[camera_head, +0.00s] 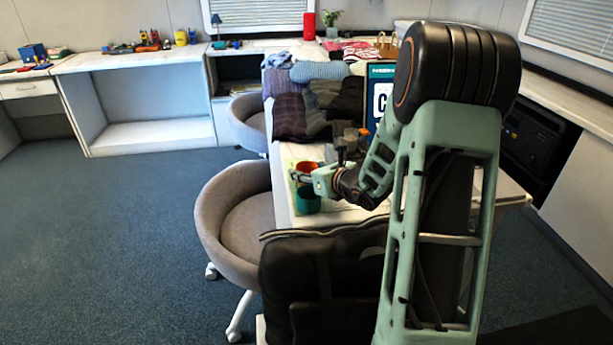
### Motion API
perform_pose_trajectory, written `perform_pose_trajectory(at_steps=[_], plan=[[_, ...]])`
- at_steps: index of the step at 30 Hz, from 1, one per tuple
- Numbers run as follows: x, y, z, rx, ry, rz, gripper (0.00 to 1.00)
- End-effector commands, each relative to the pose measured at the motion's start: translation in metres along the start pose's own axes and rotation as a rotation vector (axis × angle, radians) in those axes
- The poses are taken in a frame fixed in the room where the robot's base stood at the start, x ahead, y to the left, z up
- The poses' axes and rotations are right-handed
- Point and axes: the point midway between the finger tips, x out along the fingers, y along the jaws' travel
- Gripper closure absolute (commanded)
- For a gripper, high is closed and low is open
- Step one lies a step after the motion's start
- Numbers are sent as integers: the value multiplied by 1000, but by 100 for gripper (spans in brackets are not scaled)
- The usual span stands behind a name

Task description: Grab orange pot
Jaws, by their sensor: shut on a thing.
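The orange pot (307,166) is a small round pot near the left edge of the white table (283,207). My gripper (303,177) reaches in from the right at the pot and is shut on it. The fingers and a teal pot in front hide the lower part of the orange pot. The teal pot (308,200) stands just in front of it, under my gripper. I cannot tell whether the orange pot is lifted clear of the table.
Folded clothes (305,105) cover the table's far part. A blue sign (380,85) stands behind my arm. Grey chairs (235,215) are along the table's left side. A black bag (320,285) is in front. Open carpet (110,240) lies to the left.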

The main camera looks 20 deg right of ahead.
Motion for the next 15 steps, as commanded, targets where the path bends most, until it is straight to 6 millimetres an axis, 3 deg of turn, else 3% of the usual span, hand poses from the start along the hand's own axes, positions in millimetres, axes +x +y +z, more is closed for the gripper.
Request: perform_pose_trajectory(at_steps=[3, 15], plan=[[0, 0, 0, 0, 0, 0, 81], [-4, 0, 11, -1, -2, 0, 81]])
